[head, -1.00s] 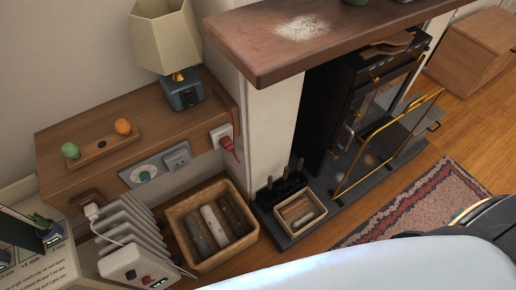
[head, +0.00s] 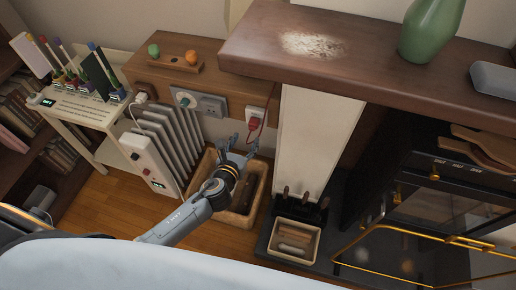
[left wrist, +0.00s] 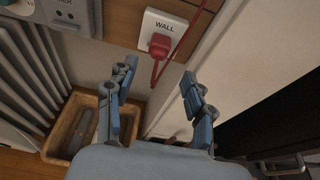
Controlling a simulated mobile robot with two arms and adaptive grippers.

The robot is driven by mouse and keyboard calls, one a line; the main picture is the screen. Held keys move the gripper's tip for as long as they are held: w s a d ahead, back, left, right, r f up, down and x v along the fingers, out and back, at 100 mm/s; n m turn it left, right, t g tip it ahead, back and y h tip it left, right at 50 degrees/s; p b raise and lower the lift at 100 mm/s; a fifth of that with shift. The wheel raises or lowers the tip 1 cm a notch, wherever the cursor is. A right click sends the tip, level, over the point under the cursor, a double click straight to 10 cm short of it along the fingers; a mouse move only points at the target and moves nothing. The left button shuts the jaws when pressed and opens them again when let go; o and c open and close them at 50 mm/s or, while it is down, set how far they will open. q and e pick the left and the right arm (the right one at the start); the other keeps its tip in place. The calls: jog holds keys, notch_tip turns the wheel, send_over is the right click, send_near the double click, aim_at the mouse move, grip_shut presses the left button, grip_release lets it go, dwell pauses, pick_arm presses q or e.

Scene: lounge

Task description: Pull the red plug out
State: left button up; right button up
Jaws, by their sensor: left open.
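The red plug (head: 253,124) sits in a white wall socket (head: 256,113) on the front of the wooden shelf unit, near its right end. In the left wrist view the red plug (left wrist: 159,45) is in the socket marked WALL (left wrist: 165,27), with a red cord looping up and down beside it. My left gripper (head: 239,143) is open and empty, just below and left of the plug in the head view. In the left wrist view its two fingers (left wrist: 158,85) stand apart, with the plug beyond and between them, not touched. My right gripper is not in view.
A basket of logs (head: 236,216) stands below my left gripper. A white radiator (head: 170,140) is to its left, and a pale chimney pillar (head: 310,140) to its right. The mantel (head: 350,75) overhangs at upper right.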

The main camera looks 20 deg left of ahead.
aim_at(251, 129)
pick_arm(q)
jog(key=b+x, duration=0.1)
jog(key=x, duration=0.2)
jog(key=shift+w+a+f+b, duration=0.15)
jog(key=shift+w+b, duration=0.1)
jog(key=shift+b, duration=0.1)
jog(key=b+x, duration=0.1)
jog(key=x, duration=0.2)
jog(key=shift+w, duration=0.45)
jog(key=shift+x, duration=0.85)
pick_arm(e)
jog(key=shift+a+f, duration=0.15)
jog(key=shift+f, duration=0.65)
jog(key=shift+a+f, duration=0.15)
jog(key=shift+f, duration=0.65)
pick_arm(q)
jog(key=shift+s, duration=0.1)
jog(key=c, duration=1)
jog(key=o, duration=1)
jog(key=shift+o, duration=0.2)
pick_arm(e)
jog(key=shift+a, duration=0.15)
